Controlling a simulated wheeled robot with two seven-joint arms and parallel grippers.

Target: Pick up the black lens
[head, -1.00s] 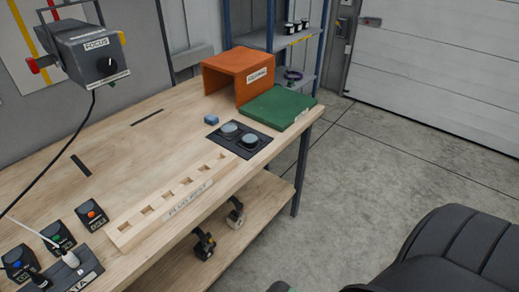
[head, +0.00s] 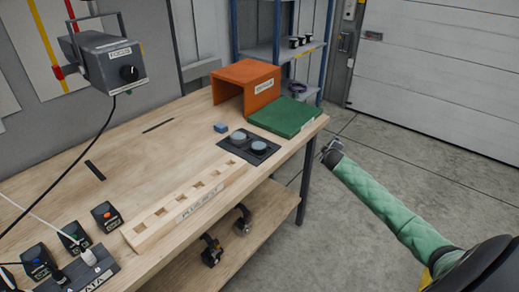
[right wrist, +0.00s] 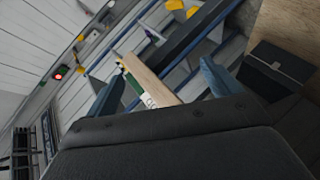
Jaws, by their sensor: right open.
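I cannot tell for sure which thing is the black lens. Two round, dark-rimmed pieces with pale grey-blue tops, a left one (head: 238,137) and a right one (head: 258,147), sit in a black tray (head: 228,146) on the bench. Small black-and-white cylinders (head: 300,41) stand on the rear shelf. My right gripper (head: 330,148) is off the bench's right end, apart from the tray. In the right wrist view its blue fingers (right wrist: 160,88) are spread and empty, with the bench end beyond them. My left gripper is out of view.
An orange open-fronted box (head: 250,72) and a green mat (head: 285,117) lie behind the tray. A slotted wooden rail (head: 150,232) runs along the front edge. A purple ring (head: 297,88) sits on the lower rear shelf.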

